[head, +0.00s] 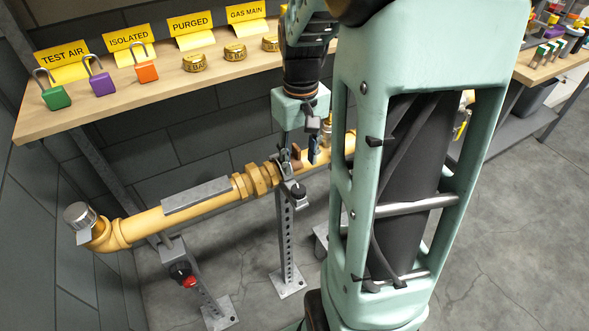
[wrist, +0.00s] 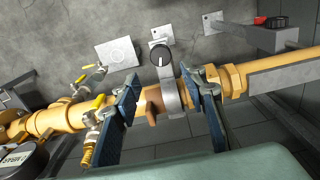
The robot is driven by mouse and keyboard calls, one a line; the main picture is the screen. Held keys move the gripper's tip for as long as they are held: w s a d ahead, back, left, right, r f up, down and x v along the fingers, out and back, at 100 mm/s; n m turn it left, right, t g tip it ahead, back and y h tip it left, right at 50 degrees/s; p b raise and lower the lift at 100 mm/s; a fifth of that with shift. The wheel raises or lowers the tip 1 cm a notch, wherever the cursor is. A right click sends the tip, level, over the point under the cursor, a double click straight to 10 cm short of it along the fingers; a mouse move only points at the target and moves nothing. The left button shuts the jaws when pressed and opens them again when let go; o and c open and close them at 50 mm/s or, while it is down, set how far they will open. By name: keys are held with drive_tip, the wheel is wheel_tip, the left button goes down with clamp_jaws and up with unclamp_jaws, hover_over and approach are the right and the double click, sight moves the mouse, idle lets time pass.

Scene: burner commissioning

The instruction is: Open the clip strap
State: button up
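The clip strap (wrist: 171,98) is a grey metal band over the yellow pipe, with a round black knob (wrist: 161,57) at its end. It also shows on top of a perforated post in the head view (head: 291,186). A brown tab (wrist: 153,103) sits beside the band. My gripper (wrist: 160,78) is open, its two blue fingers on either side of the band and tab, with nothing visibly held. In the head view my gripper (head: 299,160) is just above the pipe at the strap. Whether the fingers touch anything I cannot tell.
The yellow pipe (head: 149,223) runs along the wall with brass nuts (head: 257,179) left of the strap. Yellow-handled valves (wrist: 99,101) stand close to my left finger in the wrist view. A shelf (head: 118,104) with padlocks and signs is behind.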

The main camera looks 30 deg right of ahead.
sight(298, 189)
wheel_tip(298, 189, down, 10)
drive_tip(key=shift+a+f+b, duration=0.1)
drive_tip(key=shift+f+b, duration=0.15)
drive_tip(key=shift+b, duration=0.55)
clamp_jaws()
